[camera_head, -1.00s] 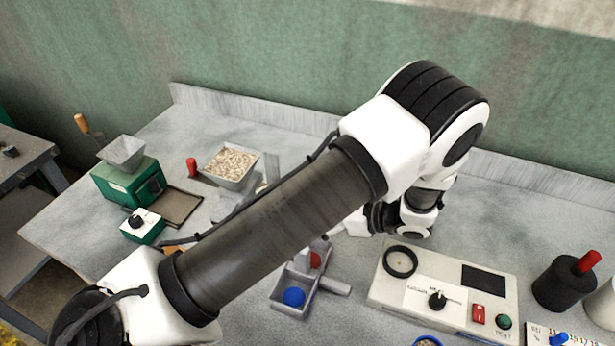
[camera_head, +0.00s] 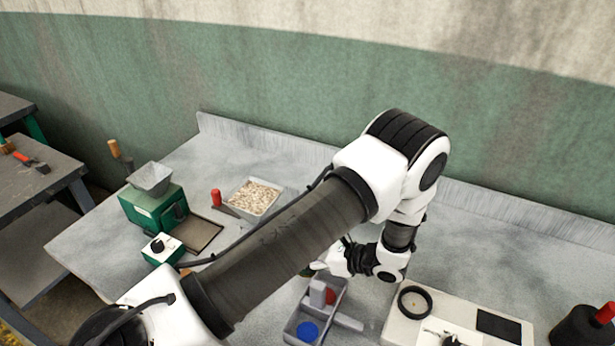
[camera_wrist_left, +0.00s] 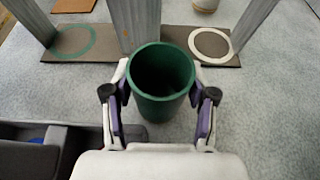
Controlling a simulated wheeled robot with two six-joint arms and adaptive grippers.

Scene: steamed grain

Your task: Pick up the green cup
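The green cup (camera_wrist_left: 160,85) stands upright between the two fingers of my left gripper (camera_wrist_left: 160,72) in the left wrist view. I look down into its open, empty-looking top. A narrow gap shows between each finger and the cup wall, so the gripper looks open around it. In the head view, my left gripper (camera_head: 318,267) is small beyond the forearm, and only a sliver of the green cup (camera_head: 306,272) shows beside it. My right gripper is out of view.
A grey tray (camera_head: 290,327) with red and blue parts stands close in front of the cup. A control box (camera_head: 400,325) is to the right. A green mill (camera_head: 150,208) and a grain bin (camera_head: 253,197) stand left. Grey posts (camera_wrist_left: 137,22) rise beyond the cup.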

